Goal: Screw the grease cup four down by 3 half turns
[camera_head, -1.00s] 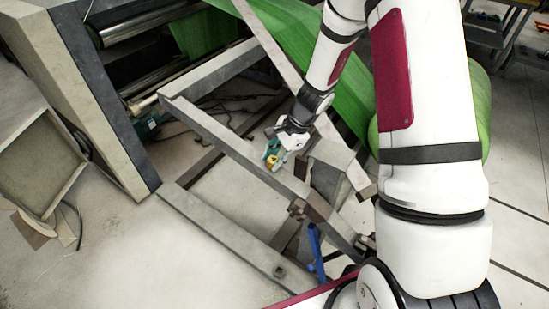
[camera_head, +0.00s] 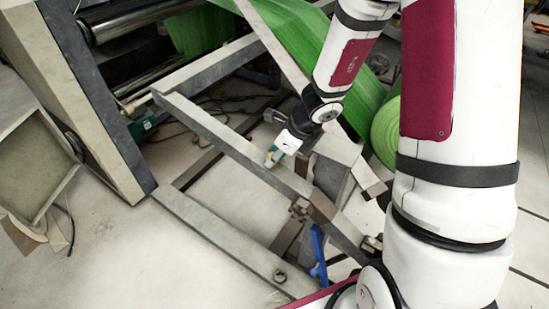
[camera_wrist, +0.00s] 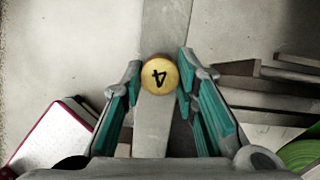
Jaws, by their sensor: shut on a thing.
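The grease cup four has a round yellow cap (camera_wrist: 158,78) with a black 4, which shows upside down in the wrist view. It sits over a long grey beam (camera_wrist: 153,140). My gripper (camera_wrist: 160,72) has its teal-padded fingers on the left and right of the cap and is shut on it. In the head view my gripper (camera_head: 272,160) is low at the grey beam (camera_head: 225,140) of the machine frame. The fingers mostly hide the cup there.
A green film roll (camera_head: 388,135) stands to the right behind my arm. Grey frame bars surround the gripper. A blue lever (camera_head: 318,250) is below it. A tilted open box (camera_head: 72,150) is at the left. Pale floor lies between the bars.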

